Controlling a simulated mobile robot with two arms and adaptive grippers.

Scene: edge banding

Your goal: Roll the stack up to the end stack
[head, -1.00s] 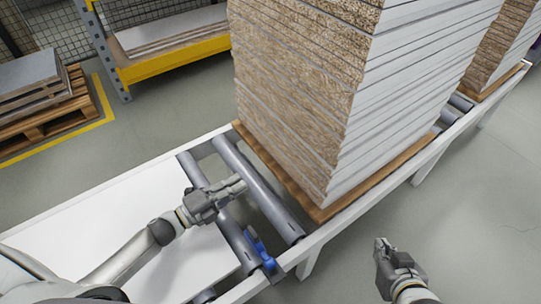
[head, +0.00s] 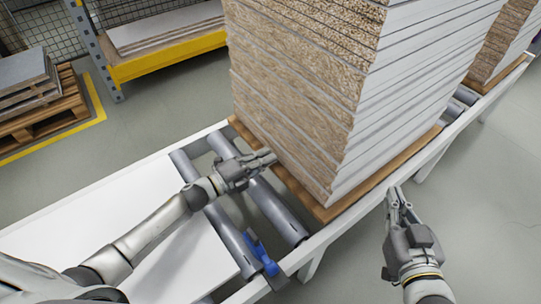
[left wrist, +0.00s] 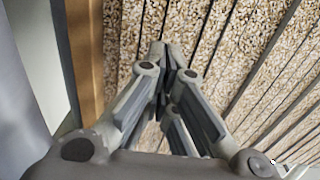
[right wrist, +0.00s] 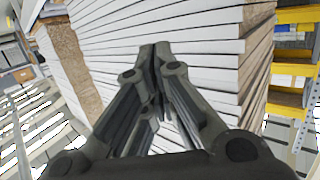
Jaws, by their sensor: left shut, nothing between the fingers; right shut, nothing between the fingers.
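The stack (head: 300,100) is a tall pile of chipboard panels with white faces on a thin wooden base board (head: 330,208), resting on the roller conveyor. The end stack (head: 503,40) is a similar pile further along at the top right. My left gripper (head: 272,158) is shut and empty, its tips at the lower chipboard face of the stack; contact is not certain. The left wrist view shows the fingertips (left wrist: 167,68) close before the chipboard edges. My right gripper (head: 394,192) is shut and empty, outside the conveyor's right rail, with white panel edges ahead of its tips (right wrist: 158,58).
Bare rollers (head: 275,205) and a blue part (head: 262,255) lie at the near end of the conveyor, beside a white panel surface (head: 95,225). A pallet with boards (head: 40,105) and a yellow rack (head: 165,65) stand at the left. The floor at right is clear.

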